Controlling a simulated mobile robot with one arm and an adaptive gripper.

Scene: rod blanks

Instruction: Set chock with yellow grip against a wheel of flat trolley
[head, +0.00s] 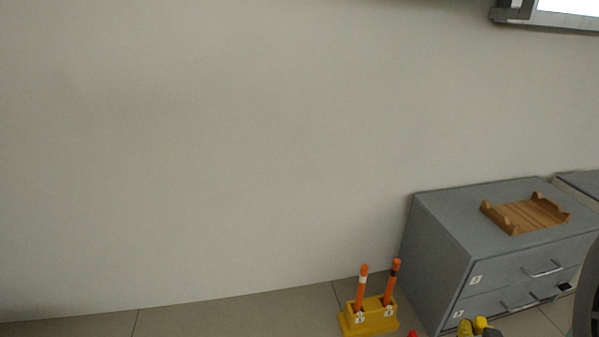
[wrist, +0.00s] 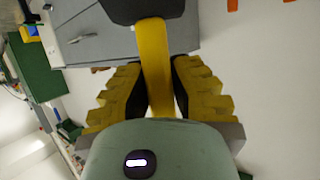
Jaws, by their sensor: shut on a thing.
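The chock's yellow grip (wrist: 154,62) stands between the ridged yellow fingers of my gripper (wrist: 158,82) in the wrist view. My gripper is shut on this grip. The chock's dark body (wrist: 142,9) shows at the top edge of that view, mostly cut off. In the head view, small yellow parts at the bottom edge, right of centre, look like my gripper's fingers, but most of them is cut off. I see no flat trolley and no wheel of it in either view.
A grey drawer cabinet (head: 440,243) stands against the wall at right, with a wooden cradle (head: 527,214) on top. Left of it, a yellow block (head: 369,318) on the floor holds two orange rods (head: 361,287). Tiled floor left of the block is clear.

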